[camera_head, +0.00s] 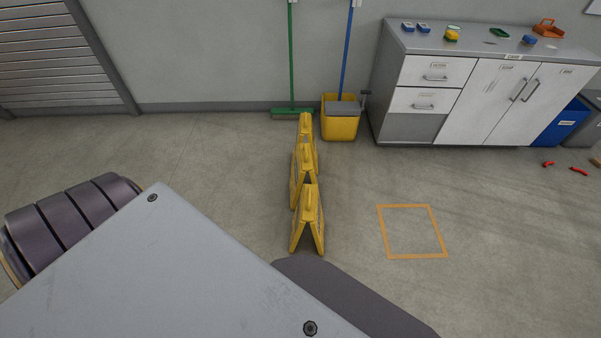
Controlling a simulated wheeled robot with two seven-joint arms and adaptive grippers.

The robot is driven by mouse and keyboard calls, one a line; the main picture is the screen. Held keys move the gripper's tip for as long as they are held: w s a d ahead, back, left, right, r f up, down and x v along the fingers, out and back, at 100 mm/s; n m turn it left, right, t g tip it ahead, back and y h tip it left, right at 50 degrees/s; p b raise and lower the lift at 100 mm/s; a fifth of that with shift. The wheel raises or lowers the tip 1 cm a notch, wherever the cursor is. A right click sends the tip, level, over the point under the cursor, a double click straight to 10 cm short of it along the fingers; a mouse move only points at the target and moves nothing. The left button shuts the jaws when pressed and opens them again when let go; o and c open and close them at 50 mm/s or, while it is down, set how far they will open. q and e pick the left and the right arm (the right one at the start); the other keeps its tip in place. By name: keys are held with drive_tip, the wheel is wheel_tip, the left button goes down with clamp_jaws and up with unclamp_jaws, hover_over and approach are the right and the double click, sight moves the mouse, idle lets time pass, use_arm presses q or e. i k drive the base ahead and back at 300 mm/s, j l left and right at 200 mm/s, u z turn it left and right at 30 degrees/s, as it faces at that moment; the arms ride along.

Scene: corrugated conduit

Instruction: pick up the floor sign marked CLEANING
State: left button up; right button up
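Three yellow A-frame floor signs stand on the floor in a row running away from me. The nearest sign (308,222) is seen nearly edge-on. The middle sign (303,170) stands just behind it and is partly hidden by it. The farthest sign (306,128) stands near the yellow bucket. No lettering can be read on any of them, so I cannot tell which is marked CLEANING. Neither of my grippers shows in this view.
A yellow mop bucket (340,124), a green broom (291,60) and a blue mop handle (350,45) are at the wall. A white cabinet (440,110) stands back right. An orange square outline (380,232) marks clear floor right of the signs. A blue bin (560,125) stands far right.

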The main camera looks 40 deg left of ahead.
sight(309, 209)
drive_tip(key=i+l+u, duration=0.15)
drive_tip(key=l+u, duration=0.15)
drive_tip(key=i+l+u, duration=0.1)
drive_tip(key=l+u, duration=0.5)
drive_tip(key=l, duration=0.15)
drive_tip(key=i+l+u, duration=0.1)
drive_tip(key=l+u, duration=0.3)
drive_tip(key=l, duration=0.5)
